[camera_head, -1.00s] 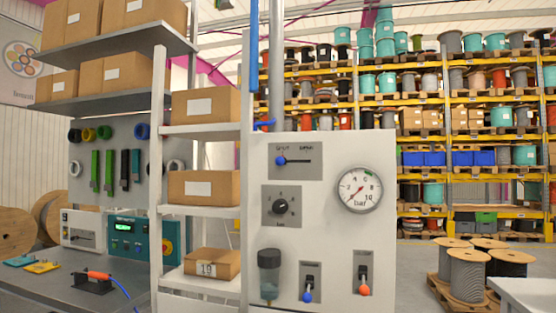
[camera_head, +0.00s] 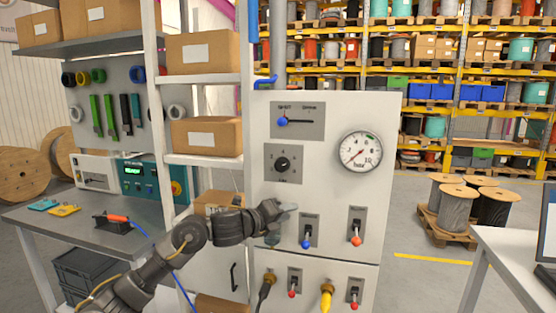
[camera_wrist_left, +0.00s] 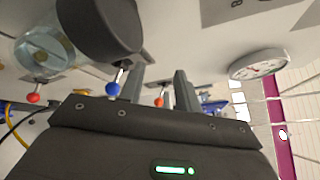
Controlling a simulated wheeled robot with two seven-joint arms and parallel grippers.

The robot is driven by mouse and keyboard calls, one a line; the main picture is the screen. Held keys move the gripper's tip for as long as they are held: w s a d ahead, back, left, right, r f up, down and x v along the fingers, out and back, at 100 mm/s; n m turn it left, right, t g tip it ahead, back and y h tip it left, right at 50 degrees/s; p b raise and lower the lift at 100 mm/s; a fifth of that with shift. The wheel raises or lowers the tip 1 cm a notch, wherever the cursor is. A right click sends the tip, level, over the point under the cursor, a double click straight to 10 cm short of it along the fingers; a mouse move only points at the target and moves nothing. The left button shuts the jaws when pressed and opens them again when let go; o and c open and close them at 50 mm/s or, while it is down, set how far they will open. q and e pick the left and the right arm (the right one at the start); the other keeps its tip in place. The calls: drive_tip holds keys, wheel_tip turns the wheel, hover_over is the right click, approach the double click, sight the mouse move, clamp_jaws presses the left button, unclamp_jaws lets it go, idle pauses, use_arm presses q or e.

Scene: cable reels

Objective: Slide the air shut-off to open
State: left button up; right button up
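The air shut-off is a blue knob (camera_head: 282,122) on a horizontal slot in a grey plate (camera_head: 312,134) at the top left of the white panel. The knob sits at the slot's left end, under the left word of the label. My left gripper (camera_head: 288,208) is below the plate, in front of the lower left of the panel, and is not touching the knob. In the left wrist view its two fingers (camera_wrist_left: 160,82) stand apart with nothing held between them. The shut-off does not clearly show in that view. My right gripper is in neither view.
A rotary knob (camera_head: 282,164) and a gauge (camera_head: 361,152) are on the panel. Blue-tipped (camera_head: 306,244) and orange-tipped (camera_head: 356,241) toggles are right of my gripper. A dark-capped clear bowl (camera_wrist_left: 45,50) is close to it. Shelves with boxes (camera_head: 201,134) stand left.

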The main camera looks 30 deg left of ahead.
use_arm(q)
drive_tip(key=s+a+r+m, duration=0.25)
drive_tip(key=r+m, duration=0.35)
drive_tip(key=r, duration=0.9)
drive_tip(key=m+t+h+p, duration=0.1)
drive_tip(key=m, duration=0.3)
approach(278, 122)
drive_tip(key=p+x, duration=0.5)
drive_tip(key=x, duration=0.4)
drive_tip(key=shift+w, duration=0.35)
drive_tip(key=shift+d, duration=0.1)
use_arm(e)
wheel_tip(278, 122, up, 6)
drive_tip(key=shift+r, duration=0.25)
use_arm(q)
drive_tip(key=shift+w, duration=0.1)
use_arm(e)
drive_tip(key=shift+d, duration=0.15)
use_arm(q)
clamp_jaws()
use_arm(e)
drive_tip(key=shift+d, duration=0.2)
